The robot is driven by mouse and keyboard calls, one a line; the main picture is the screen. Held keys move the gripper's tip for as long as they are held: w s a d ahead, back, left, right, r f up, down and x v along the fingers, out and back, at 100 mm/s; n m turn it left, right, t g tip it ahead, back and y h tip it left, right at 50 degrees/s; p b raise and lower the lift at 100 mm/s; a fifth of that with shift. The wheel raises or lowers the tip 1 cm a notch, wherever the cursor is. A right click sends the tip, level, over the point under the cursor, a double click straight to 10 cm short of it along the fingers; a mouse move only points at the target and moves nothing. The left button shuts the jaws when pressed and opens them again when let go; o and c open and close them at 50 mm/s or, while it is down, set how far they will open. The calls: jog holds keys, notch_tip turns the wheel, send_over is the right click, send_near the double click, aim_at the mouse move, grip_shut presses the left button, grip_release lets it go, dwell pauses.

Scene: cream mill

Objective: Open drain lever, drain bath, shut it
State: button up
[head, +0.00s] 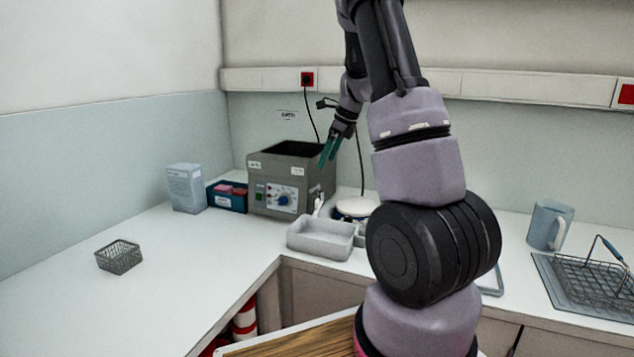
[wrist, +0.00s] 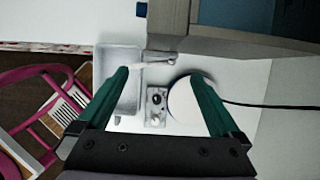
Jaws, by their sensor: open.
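The bath (head: 274,198) is a grey box with an open top and a dial panel on its front, standing on the counter. It also shows along the top right in the wrist view (wrist: 185,38), with blue inside. A pale drain tap with its lever (wrist: 160,58) sticks out from its side, low down; the lever's exact position is hard to read. A light grey tray (head: 320,251) lies below and beside the tap, and it also shows in the wrist view (wrist: 118,92). My gripper (head: 328,160) has green fingers and is open and empty, above the tap (wrist: 160,74).
A round white plate device (wrist: 184,100) with a knob panel stands beside the tray. A pale box (head: 186,188) and a blue bin (head: 227,197) stand left of the bath.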

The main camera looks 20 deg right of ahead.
aim_at(315, 186)
jog(key=x, duration=0.9)
jog(key=shift+f, duration=0.15)
jog(key=shift+c, duration=0.3)
jog(key=c, duration=1.1)
